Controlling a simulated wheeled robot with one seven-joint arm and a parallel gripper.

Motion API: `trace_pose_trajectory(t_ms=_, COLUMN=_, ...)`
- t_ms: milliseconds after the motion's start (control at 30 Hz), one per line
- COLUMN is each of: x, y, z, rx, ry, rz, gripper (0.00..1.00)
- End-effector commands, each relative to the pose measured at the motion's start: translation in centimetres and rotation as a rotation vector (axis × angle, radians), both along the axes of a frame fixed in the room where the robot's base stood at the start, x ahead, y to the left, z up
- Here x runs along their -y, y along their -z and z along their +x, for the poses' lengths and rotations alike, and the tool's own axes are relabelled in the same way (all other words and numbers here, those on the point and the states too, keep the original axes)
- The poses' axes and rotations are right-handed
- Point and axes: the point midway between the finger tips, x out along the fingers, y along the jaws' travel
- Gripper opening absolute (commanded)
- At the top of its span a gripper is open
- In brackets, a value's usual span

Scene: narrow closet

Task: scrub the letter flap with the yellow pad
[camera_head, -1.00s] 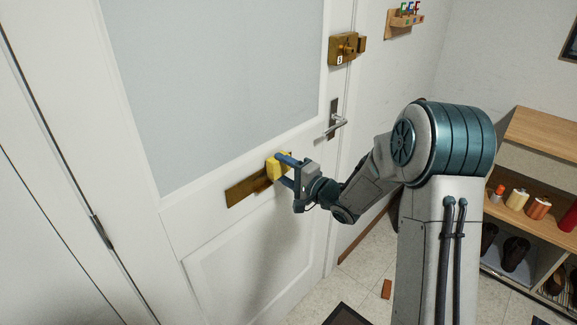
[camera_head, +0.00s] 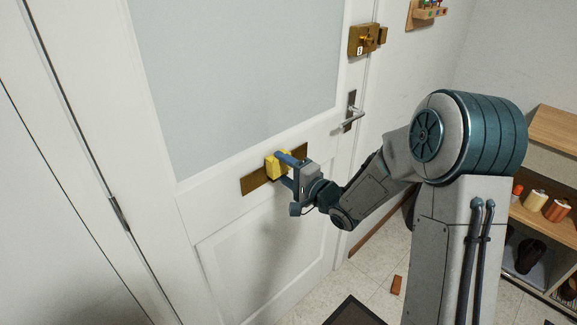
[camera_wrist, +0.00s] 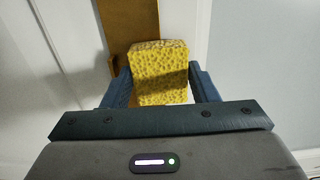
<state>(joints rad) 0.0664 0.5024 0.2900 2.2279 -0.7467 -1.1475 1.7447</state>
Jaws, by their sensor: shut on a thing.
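The yellow pad (camera_head: 276,165) is held between the fingers of my gripper (camera_head: 287,170), which is shut on it. In the wrist view the speckled yellow pad (camera_wrist: 160,72) fills the space between the two blue fingers. The brass letter flap (camera_head: 254,184) is a long plate set across the white door. The pad is in front of the flap near its middle and hides part of it. In the wrist view the flap (camera_wrist: 128,22) shows behind and above the pad. I cannot tell for certain whether the pad touches it.
The door has a lever handle (camera_head: 350,117) and a brass lock (camera_head: 364,40) to the upper right. A wooden shelf unit (camera_head: 545,215) with jars and shoes stands at the right. A dark mat (camera_head: 352,312) and a brown block (camera_head: 397,285) lie on the floor.

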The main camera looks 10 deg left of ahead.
Motion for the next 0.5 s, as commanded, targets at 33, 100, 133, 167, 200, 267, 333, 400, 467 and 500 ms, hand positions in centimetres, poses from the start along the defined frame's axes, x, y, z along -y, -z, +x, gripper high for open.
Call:
trace_pose_trajectory(t_ms=33, x=-0.5, y=0.0, z=-0.4, rx=0.000, ry=-0.005, rz=0.002, gripper=0.35)
trace_pose_trajectory(t_ms=100, x=-0.9, y=0.0, z=-1.0, rx=0.001, ry=-0.006, rz=0.001, gripper=0.35)
trace_pose_trajectory(t_ms=133, x=-1.1, y=-0.1, z=-1.2, rx=0.001, ry=-0.006, rz=0.001, gripper=0.35)
trace_pose_trajectory(t_ms=167, x=-1.2, y=-0.1, z=-1.4, rx=0.002, ry=-0.005, rz=0.001, gripper=0.35)
trace_pose_trajectory(t_ms=200, x=-1.4, y=-0.1, z=-1.7, rx=0.002, ry=-0.004, rz=0.001, gripper=0.35)
trace_pose_trajectory(t_ms=267, x=-1.6, y=-0.1, z=-2.0, rx=0.001, ry=-0.004, rz=0.000, gripper=0.35)
trace_pose_trajectory(t_ms=333, x=-1.6, y=0.0, z=-2.1, rx=0.001, ry=-0.003, rz=0.001, gripper=0.35)
trace_pose_trajectory(t_ms=400, x=-1.6, y=0.0, z=-2.2, rx=0.001, ry=-0.002, rz=0.001, gripper=0.35)
trace_pose_trajectory(t_ms=467, x=-1.8, y=0.0, z=-2.3, rx=0.001, ry=-0.001, rz=0.001, gripper=0.35)
trace_pose_trajectory(t_ms=500, x=-2.0, y=0.0, z=-2.5, rx=0.001, ry=-0.001, rz=0.002, gripper=0.35)
